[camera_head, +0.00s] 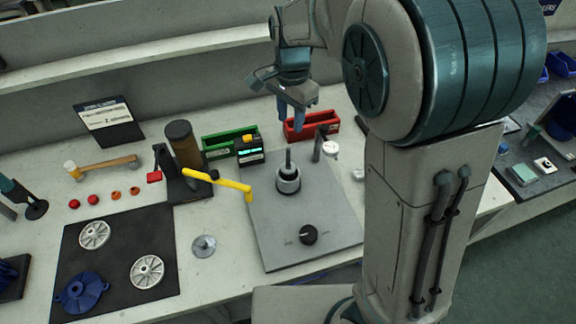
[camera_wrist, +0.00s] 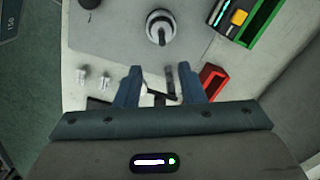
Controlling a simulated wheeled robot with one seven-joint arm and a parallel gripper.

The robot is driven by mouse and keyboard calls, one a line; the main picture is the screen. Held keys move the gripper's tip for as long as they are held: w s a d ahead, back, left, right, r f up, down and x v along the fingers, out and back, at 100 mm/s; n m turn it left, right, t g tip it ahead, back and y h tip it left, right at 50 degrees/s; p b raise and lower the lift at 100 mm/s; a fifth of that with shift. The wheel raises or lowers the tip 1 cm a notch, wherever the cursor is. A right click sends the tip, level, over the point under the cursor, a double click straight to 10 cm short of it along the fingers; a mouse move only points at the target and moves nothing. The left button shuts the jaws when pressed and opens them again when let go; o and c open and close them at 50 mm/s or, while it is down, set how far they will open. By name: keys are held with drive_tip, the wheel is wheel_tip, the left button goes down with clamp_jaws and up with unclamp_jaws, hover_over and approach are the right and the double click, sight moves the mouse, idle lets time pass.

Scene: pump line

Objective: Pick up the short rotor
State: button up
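No part is clearly recognisable as the short rotor. Two small pale pieces (camera_wrist: 93,78) stand side by side left of my fingers in the wrist view; one pale piece (camera_head: 358,175) shows beside my arm in the head view. A grey fixture with an upright shaft (camera_head: 288,180) stands on the grey plate (camera_head: 275,230); its round top also shows in the wrist view (camera_wrist: 159,27). White spoked discs (camera_head: 147,271) and a blue round part (camera_head: 82,292) lie on a black mat. My gripper (camera_head: 291,118) hangs above the bench's back, fingers apart (camera_wrist: 161,88), nothing held.
A dark post (camera_head: 317,145) with a white dial stands below my gripper. Behind it are a red bin (camera_head: 312,125) and a green bin (camera_head: 228,143). A yellow handle (camera_head: 230,183) reaches over the plate. A metal disc (camera_head: 204,246) lies between mat and plate.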

hover_over(288, 165)
drive_tip(key=w, duration=0.1)
drive_tip(key=f, duration=0.8)
drive_tip(key=shift+a+f+p, duration=0.2)
drive_tip(key=shift+f+p, duration=0.1)
drive_tip(key=shift+f, duration=0.05)
drive_tip(key=shift+s+d+f+p, duration=0.15)
drive_tip(key=shift+f+p, duration=0.15)
drive_tip(key=shift+f, duration=1.1)
drive_tip(key=shift+s+d+f+p, duration=0.1)
drive_tip(key=shift+f+p, duration=0.15)
drive_tip(key=shift+f, duration=1.1)
drive_tip(key=shift+w, duration=0.1)
clamp_jaws()
